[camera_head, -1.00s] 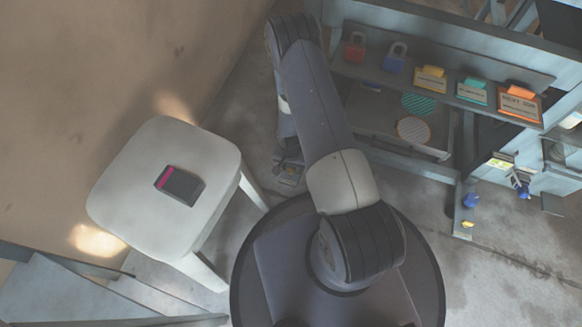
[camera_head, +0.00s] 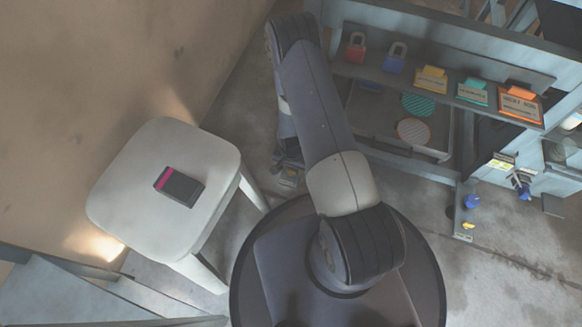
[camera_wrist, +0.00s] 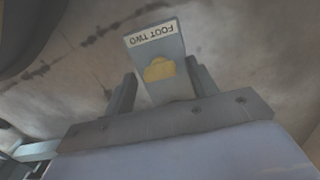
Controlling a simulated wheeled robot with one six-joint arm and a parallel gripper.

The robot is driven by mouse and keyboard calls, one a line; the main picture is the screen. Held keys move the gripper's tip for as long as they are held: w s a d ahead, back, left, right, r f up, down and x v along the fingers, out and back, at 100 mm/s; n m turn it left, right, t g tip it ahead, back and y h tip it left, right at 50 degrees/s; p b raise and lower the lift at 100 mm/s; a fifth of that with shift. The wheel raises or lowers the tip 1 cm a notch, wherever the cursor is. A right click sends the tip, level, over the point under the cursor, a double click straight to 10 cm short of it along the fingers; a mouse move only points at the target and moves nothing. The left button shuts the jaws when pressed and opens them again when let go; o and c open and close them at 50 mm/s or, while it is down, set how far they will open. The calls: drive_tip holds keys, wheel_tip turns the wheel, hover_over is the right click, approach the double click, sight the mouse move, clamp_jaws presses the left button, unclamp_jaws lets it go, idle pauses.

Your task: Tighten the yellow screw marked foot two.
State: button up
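The yellow screw (camera_wrist: 159,69) sits on a grey foot plate (camera_wrist: 170,45) in the wrist view. The plate's white label (camera_wrist: 152,33) reads FOOT TWO, upside down in the picture. My gripper (camera_wrist: 161,70) is open, with one finger on each side of the plate and screw. Gaps show between the fingers and the screw. In the head view, my gripper (camera_head: 289,173) is low near the floor beside the press frame, partly hidden by my arm. A small yellowish spot shows there, too small to make out.
A white stool (camera_head: 125,190) with a dark, pink-striped device (camera_head: 180,186) stands left of my arm. Padlocks and coloured tags line the press shelf (camera_head: 440,95). Another yellow piece (camera_head: 468,226) is low on the right leg. Open floor (camera_head: 510,290) lies at lower right.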

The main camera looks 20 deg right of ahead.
sight(291, 170)
wheel_tip(291, 170, up, 11)
drive_tip(key=p, duration=0.4)
drive_tip(key=shift+f, duration=0.1)
idle(0.3)
wheel_tip(291, 170, down, 11)
drive_tip(key=b, duration=0.4)
drive_tip(key=shift+f, duration=0.1)
drive_tip(key=shift+r, duration=0.2)
